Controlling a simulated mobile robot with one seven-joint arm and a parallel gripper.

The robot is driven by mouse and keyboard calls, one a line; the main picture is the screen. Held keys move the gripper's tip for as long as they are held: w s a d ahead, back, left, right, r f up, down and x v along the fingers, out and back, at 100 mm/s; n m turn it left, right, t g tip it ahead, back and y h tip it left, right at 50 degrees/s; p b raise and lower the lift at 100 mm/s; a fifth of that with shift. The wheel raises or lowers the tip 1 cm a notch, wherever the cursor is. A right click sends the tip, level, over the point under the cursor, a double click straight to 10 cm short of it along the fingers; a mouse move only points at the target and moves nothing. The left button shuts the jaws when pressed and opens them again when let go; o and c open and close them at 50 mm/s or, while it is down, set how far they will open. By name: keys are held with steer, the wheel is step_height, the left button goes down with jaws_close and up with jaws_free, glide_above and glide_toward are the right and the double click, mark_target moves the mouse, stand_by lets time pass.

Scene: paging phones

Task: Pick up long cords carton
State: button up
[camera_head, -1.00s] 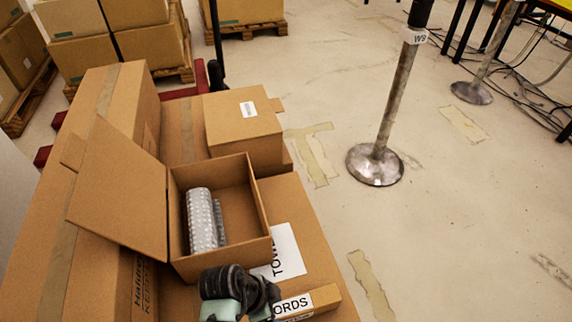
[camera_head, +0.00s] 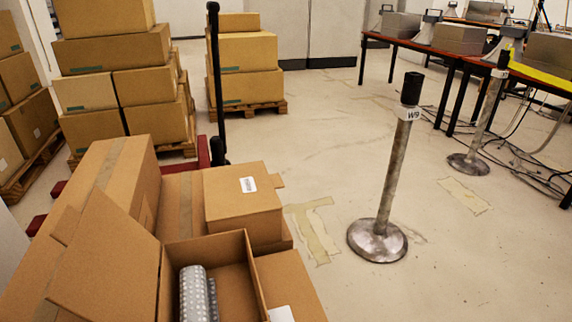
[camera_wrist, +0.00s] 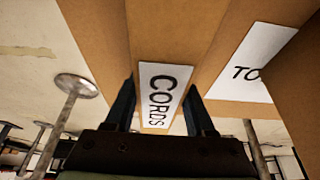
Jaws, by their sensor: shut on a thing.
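The long cords carton (camera_wrist: 172,36) is a narrow brown box with a white label reading "CORDS". It fills the middle of the wrist view. My gripper (camera_wrist: 158,92) has one dark finger on each side of the carton's labelled end and is shut on it. A larger carton with a label starting "TO" (camera_wrist: 250,66) shows beside it on the right of the wrist view. I cannot tell whether the cords carton still touches what is below it. The head view shows neither the gripper nor the cords carton.
An open box (camera_head: 250,268) holding a grey patterned roll (camera_head: 193,292) and a closed carton (camera_head: 240,208) stand on the stack in front. A metal post marked W9 (camera_head: 392,185) stands to the right on clear floor. Stacked cartons and tables are behind.

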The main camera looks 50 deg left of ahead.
jaws_close()
